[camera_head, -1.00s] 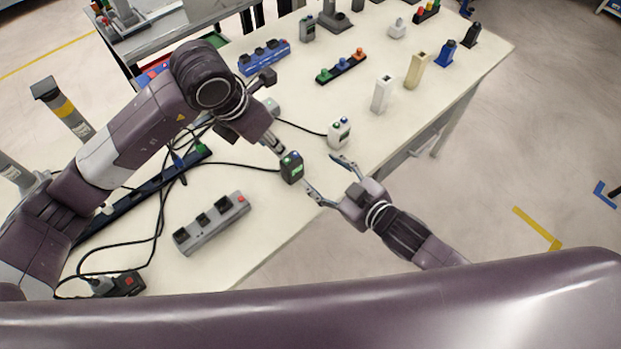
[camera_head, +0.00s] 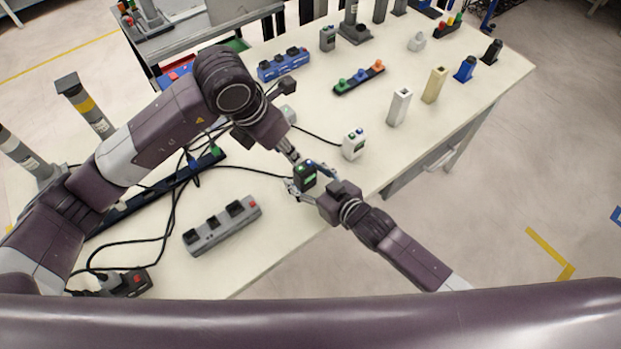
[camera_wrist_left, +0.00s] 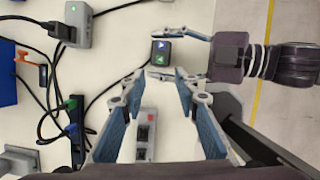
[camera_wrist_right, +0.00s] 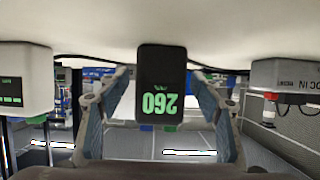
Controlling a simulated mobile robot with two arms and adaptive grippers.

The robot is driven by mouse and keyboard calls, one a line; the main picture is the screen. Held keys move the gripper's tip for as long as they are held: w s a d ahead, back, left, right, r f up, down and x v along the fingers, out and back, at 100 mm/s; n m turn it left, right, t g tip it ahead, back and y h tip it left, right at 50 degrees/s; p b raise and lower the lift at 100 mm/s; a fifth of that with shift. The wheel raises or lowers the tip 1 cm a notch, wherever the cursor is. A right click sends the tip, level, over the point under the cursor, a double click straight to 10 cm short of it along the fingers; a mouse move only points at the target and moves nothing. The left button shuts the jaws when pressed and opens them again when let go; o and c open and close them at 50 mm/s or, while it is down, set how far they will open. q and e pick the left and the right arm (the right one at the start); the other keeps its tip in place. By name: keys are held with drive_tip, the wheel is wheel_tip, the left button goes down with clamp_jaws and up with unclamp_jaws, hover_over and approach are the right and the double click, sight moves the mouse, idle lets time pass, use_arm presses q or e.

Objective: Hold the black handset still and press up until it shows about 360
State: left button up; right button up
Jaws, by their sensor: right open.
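The black handset (camera_head: 305,177) stands near the table's front edge, a cable running from it to the left. Its green screen shows upside down in the right wrist view (camera_wrist_right: 162,85) and reads 260. A blue and a green button show on its top in the left wrist view (camera_wrist_left: 161,52). My right gripper (camera_head: 308,180) is open, with one finger on each side of the handset; contact is not clear. My left gripper (camera_head: 293,156) is just behind and above the handset in the head view.
A white handset (camera_head: 353,145) stands behind and right of the black one. A grey power strip (camera_head: 222,225) lies to the left. A blue strip (camera_head: 284,64), a button bar (camera_head: 358,78) and several upright blocks stand farther back. Cables cross the left of the table.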

drive_tip(key=c, duration=1.3)
use_arm(q)
clamp_jaws()
idle(0.5)
